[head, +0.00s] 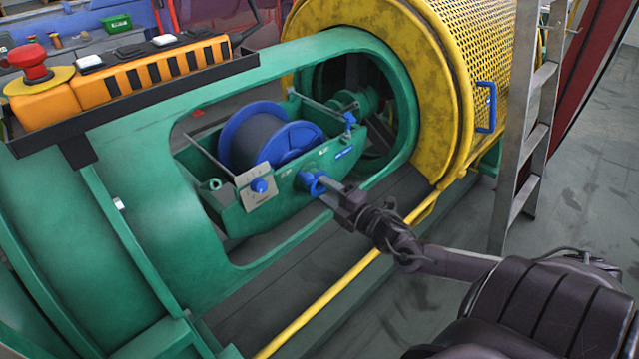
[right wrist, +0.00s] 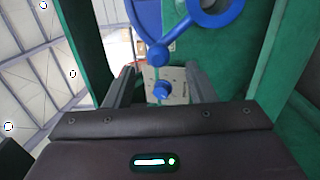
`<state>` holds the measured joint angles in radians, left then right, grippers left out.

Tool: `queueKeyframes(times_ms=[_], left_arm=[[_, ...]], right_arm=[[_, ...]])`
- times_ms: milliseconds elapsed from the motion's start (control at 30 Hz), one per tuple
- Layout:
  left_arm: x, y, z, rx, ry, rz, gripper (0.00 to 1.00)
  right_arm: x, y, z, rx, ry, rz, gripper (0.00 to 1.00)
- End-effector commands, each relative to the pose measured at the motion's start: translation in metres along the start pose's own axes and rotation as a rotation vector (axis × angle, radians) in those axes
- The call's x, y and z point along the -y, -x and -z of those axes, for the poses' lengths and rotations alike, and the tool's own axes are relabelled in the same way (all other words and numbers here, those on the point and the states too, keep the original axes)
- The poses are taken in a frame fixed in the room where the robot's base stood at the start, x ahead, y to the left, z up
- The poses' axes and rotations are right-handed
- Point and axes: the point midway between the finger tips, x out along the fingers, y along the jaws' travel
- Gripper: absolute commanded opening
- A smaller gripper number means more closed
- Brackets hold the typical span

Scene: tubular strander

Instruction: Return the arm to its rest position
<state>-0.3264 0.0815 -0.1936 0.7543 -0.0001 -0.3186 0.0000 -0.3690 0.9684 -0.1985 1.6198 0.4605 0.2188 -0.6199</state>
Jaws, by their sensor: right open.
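My right arm comes in from the lower right in the head view. Its gripper (head: 330,188) is at the near side of the green cradle (head: 330,160), close to a blue ring handle (head: 312,183). In the right wrist view its two fingers (right wrist: 160,82) stand apart with nothing held. A blue knob (right wrist: 162,91) on a pale plate shows between and beyond them, and the blue ring (right wrist: 210,10) is above. Whether a finger touches the ring cannot be told. My left gripper is not in view.
The green tubular frame (head: 150,200) surrounds the cradle and the blue spool (head: 270,137). A yellow perforated guard (head: 400,70) stands behind, with a ladder (head: 525,140) at right. A yellow rail (head: 325,300) runs below my arm. The floor at right (head: 590,180) is clear.

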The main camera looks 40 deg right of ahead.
Motion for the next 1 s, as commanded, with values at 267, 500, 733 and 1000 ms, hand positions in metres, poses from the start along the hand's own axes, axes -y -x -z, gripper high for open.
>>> queueKeyframes(times_ms=[267,500,733,1000], left_arm=[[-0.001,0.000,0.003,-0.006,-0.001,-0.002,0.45],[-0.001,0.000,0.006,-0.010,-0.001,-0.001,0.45],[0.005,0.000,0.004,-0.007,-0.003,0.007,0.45],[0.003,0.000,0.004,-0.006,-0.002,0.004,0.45]], right_arm=[[0.000,0.005,0.000,-0.001,0.000,-0.001,0.50],[0.000,0.005,0.000,-0.001,0.000,0.000,0.50],[0.003,0.006,0.003,0.010,-0.022,0.011,0.50],[0.056,0.028,0.080,0.243,-0.483,0.271,0.50]])
